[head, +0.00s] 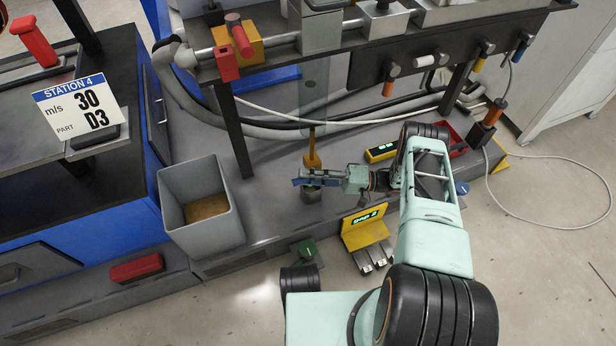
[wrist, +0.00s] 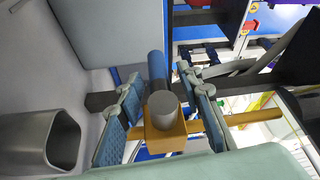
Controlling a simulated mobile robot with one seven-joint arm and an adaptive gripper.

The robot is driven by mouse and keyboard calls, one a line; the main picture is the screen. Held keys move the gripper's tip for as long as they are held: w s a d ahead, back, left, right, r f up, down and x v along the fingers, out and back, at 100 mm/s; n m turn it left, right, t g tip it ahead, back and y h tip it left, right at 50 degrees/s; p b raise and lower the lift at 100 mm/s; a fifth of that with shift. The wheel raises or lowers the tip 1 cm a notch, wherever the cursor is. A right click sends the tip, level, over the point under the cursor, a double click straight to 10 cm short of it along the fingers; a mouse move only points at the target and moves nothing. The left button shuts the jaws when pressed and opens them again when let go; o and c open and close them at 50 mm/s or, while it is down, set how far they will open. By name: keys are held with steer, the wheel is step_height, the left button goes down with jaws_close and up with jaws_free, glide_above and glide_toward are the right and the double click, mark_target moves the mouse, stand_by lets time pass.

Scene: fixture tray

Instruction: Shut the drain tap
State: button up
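The tap has a yellow body (wrist: 165,138), a grey round hub and a blue lever (wrist: 157,66). The wrist view shows the lever pointing up the picture, crosswise to the brass-coloured pipe (wrist: 255,117) that runs right. In the head view the pipe (head: 312,150) stands above my gripper (head: 313,177), and a grey round piece (head: 311,195) shows below. In the wrist view my gripper (wrist: 170,95) is open, its fingers on either side of the hub and lever with narrow gaps. The head view largely hides the tap body behind my gripper.
A grey bin (head: 201,205) stands to the left. A yellow stand with a green display (head: 366,217) is close below right, and a yellow display box (head: 381,152) lies right. The bench with a red-handled valve (head: 238,36) and hoses (head: 300,131) is behind.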

steer(key=d+f, duration=0.1)
steer(key=d, duration=1.1)
steer(key=shift+s, duration=0.3)
